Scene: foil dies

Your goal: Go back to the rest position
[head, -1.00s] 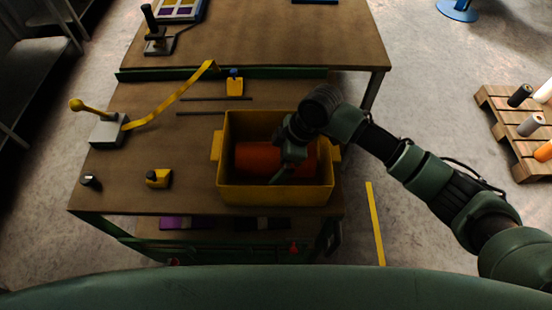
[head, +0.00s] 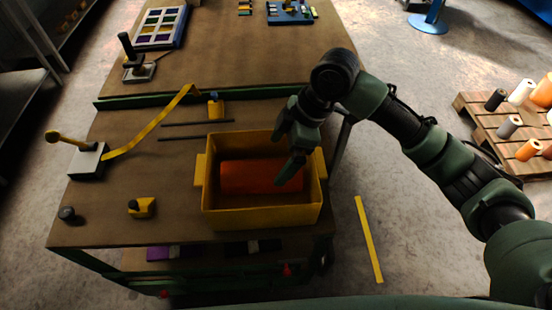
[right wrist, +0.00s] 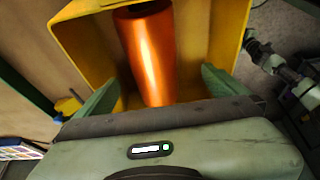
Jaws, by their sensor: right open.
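My right gripper (head: 286,158) is open above the right part of a yellow bin (head: 262,221) on the table. An orange foil roll (head: 250,176) lies in the bin. In the right wrist view, the two green fingers (right wrist: 160,96) are spread apart, with the roll (right wrist: 148,50) beyond them and nothing held. The bin (right wrist: 225,35) surrounds the roll there. My left gripper is not in view.
The table (head: 120,220) bears a yellow-handled lever device (head: 88,160), a small yellow block (head: 142,208) and dark rods (head: 198,123). A pallet (head: 480,115) with several rolls stands at the right.

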